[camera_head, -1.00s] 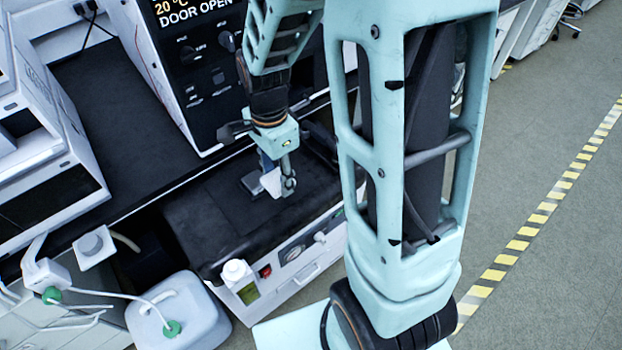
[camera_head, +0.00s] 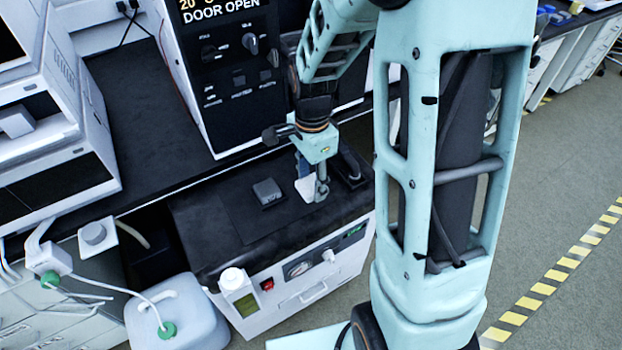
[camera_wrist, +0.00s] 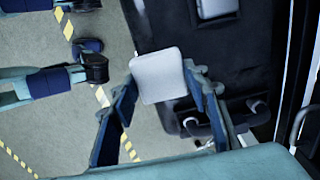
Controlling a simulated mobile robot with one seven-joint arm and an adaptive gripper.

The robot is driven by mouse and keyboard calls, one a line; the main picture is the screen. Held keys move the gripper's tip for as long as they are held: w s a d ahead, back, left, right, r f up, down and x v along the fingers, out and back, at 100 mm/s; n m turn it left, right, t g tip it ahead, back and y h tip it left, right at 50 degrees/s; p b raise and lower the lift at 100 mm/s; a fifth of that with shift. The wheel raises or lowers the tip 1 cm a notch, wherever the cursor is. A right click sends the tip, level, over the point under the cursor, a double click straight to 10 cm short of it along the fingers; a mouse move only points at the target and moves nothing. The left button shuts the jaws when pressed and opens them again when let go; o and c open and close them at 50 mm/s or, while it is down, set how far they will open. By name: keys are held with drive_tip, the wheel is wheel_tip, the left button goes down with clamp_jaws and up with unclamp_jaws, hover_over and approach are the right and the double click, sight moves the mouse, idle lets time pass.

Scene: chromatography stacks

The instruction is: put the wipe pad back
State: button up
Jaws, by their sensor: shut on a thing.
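The white, square wipe pad (camera_wrist: 157,75) is between the two fingers of my gripper (camera_wrist: 160,78) in the wrist view. In the head view my gripper (camera_head: 313,188) points down over the black top of the cabinet (camera_head: 215,235), and the pad (camera_head: 304,189) shows pale beside its finger. My gripper is shut on the pad. I cannot tell whether the pad touches the top.
A dark fixture (camera_head: 350,170) stands just right of my gripper. A white bottle (camera_head: 238,290) is at the front left of the cabinet. A white jug (camera_head: 180,312) with tubing stands left of it. The "DOOR OPEN" instrument (camera_head: 225,75) is behind. The mat's front is clear.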

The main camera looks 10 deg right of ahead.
drive_tip(key=w+f+b, duration=0.1)
drive_tip(key=f, duration=0.1)
drive_tip(key=w+d+f+b, duration=0.1)
drive_tip(key=w+f, duration=0.1)
drive_tip(key=w+f+b, duration=0.1)
drive_tip(key=f, duration=0.1)
drive_tip(key=shift+w+d, duration=0.2)
drive_tip(key=shift+d, duration=0.15)
drive_tip(key=shift+w+f+b, duration=0.15)
drive_tip(key=shift+f+b, duration=1.25)
drive_tip(key=shift+f, duration=0.1)
drive_tip(key=shift+f, duration=0.15)
drive_tip(key=o, duration=1.1)
wheel_tip(320, 180, up, 12)
drive_tip(key=p, duration=0.2)
drive_tip(key=shift+r, duration=0.2)
